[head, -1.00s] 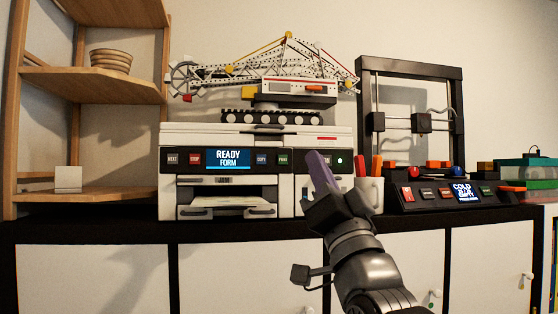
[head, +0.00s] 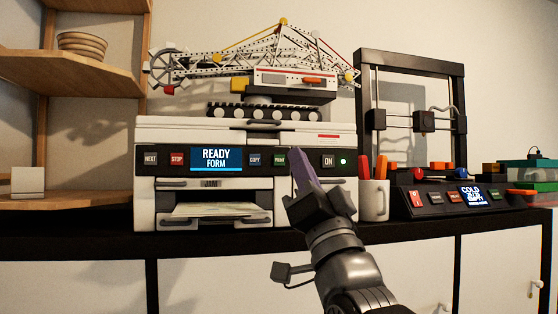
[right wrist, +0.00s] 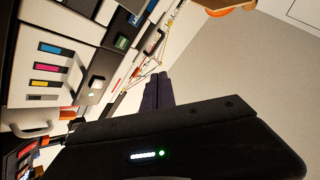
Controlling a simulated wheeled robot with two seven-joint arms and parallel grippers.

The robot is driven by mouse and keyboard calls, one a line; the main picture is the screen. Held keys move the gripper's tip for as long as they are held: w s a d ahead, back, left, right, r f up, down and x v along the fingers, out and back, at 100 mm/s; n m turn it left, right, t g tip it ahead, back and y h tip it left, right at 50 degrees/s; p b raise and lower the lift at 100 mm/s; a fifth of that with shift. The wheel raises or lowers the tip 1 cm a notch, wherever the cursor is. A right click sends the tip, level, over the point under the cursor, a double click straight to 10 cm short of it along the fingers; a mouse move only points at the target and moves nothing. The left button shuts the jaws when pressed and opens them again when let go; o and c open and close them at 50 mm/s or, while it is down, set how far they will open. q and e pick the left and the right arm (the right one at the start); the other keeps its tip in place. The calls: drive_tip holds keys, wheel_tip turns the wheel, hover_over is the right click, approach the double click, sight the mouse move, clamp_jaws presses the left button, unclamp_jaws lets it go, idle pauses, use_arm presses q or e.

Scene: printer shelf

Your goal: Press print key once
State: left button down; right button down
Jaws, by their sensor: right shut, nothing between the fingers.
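The white printer (head: 150,200) stands on the black-topped cabinet, with a dark key panel across its front. The green print key (head: 280,160) sits right of the copy key (head: 255,160); a green key also shows in the right wrist view (right wrist: 122,41). The printer's screen (head: 216,159) reads READY FORM. My right gripper (head: 300,160) is shut and empty, its purple-grey fingers pointing up just right of the print key. Its fingers also show in the right wrist view (right wrist: 157,92). I cannot tell whether they touch the panel. My left gripper is out of view.
The ON key (head: 328,161) is close to the right of my fingers. A cup of pens (head: 374,200) and a 3D printer (head: 440,200) stand further right. A crane model (head: 285,85) sits on top, and a wooden shelf (head: 70,70) is at left.

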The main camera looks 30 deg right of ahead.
sight(285, 165)
drive_tip(key=shift+w+d+p, duration=0.5)
drive_tip(key=shift+w+p, duration=0.15)
drive_tip(key=shift+w, duration=0.7)
drive_tip(key=shift+w+d+p, duration=0.45)
drive_tip(key=shift+w+p, duration=0.15)
drive_tip(key=shift+w, duration=0.7)
drive_tip(key=shift+w+d+p, duration=0.5)
drive_tip(key=shift+w+p, duration=0.15)
drive_tip(key=shift+w, duration=0.7)
drive_tip(key=shift+w+y+b, duration=0.3)
drive_tip(key=shift+b, duration=0.05)
drive_tip(key=shift+w+d, duration=0.1)
